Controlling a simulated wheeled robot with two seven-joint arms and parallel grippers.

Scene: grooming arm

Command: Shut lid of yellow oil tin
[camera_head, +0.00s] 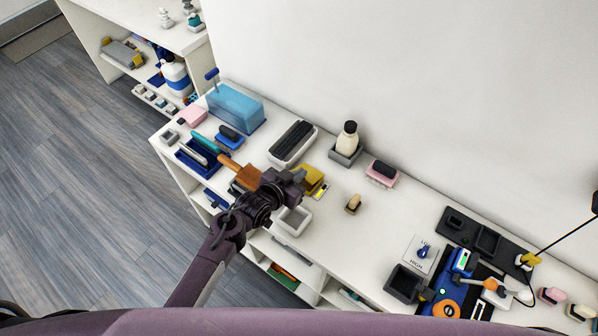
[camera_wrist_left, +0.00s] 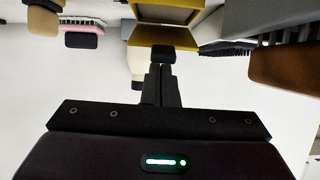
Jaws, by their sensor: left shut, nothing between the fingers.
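The yellow oil tin (camera_head: 314,179) stands on the white counter, just right of my left gripper and partly hidden by it in the head view. In the left wrist view the tin (camera_wrist_left: 158,35) is at the top, cut off by the edge. It shows a yellow rim around a darker recess, which looks like the open inside. My left gripper (camera_head: 299,177) is shut and empty. Its fingertips (camera_wrist_left: 161,70) point at the tin close to the black tab; I cannot tell whether they touch. My right gripper is not in view.
A grey tray with black brushes (camera_head: 292,144) lies behind the tin. A wooden-handled brush (camera_head: 240,173) is left of my gripper, a white open box (camera_head: 292,221) in front. A small tan brush (camera_head: 353,204) stands right.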

